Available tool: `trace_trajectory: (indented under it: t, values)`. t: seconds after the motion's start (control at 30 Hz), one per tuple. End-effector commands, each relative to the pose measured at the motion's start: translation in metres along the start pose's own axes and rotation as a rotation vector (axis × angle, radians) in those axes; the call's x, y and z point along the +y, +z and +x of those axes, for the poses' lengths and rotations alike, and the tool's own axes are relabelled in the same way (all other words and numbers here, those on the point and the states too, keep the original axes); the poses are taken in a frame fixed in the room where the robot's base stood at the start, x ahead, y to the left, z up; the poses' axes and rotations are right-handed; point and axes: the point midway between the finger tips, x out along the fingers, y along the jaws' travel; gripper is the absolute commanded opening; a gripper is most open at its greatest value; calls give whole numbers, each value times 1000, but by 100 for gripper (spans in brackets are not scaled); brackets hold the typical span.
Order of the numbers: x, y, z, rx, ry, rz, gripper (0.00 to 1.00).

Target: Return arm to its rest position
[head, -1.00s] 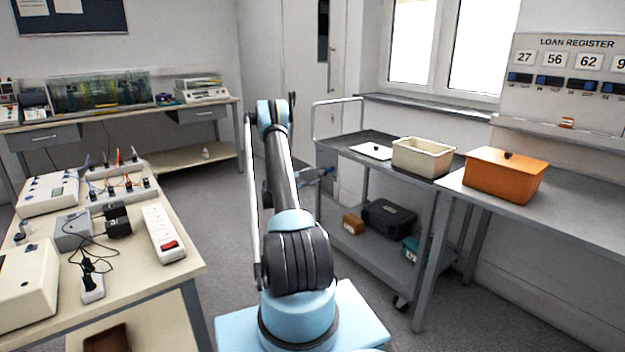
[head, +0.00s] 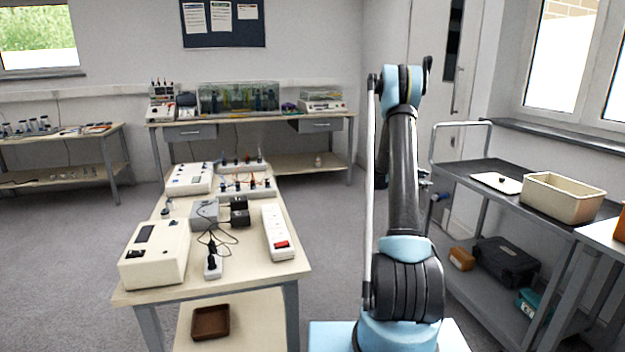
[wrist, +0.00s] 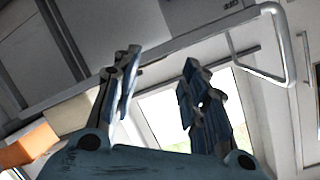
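My arm (head: 404,180) stands folded upright on its blue base in the head view, right of centre. Its upper link rises to a blue joint at the top. My gripper (wrist: 162,60) shows in the wrist view with its two blue-padded fingers spread apart and nothing between them. In the head view my gripper is mostly hidden behind the arm, so its exact pose is unclear there.
A workbench (head: 215,300) with instruments and a power strip (head: 277,230) stands left of my arm. A grey trolley (head: 455,167) with a cream bin (head: 562,197) stands close on the right. Open floor (head: 70,260) lies at the far left.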

Motion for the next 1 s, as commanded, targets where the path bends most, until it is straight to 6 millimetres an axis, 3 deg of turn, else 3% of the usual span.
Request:
trace_trajectory:
  t: [0.47,1.0]
  values:
    - [26,-78,-87,-207,85,-319,40]
    - [101,-146,-191,-485,82,-687,40]
